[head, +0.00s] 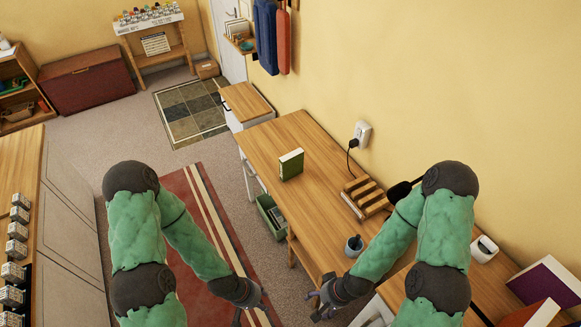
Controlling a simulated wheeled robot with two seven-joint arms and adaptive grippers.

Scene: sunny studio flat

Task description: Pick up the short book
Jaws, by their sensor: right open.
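A small green book (291,165) with pale page edges stands upright on the wooden desk (262,135), near its left edge. It is the only book on this part of the desk. My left gripper (252,312) is low in the picture, over the striped rug, well short of the book; its fingers look spread and nothing shows between them. My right gripper (318,303) is open and empty beside the desk's near left edge, also well short of the book.
A slotted wooden rack (364,196), a dark cup (354,245) and a black lamp-like object stand on the desk, right of the book. Purple (548,281) and red (530,314) books lie at lower right. A green crate (271,215) is on the floor.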

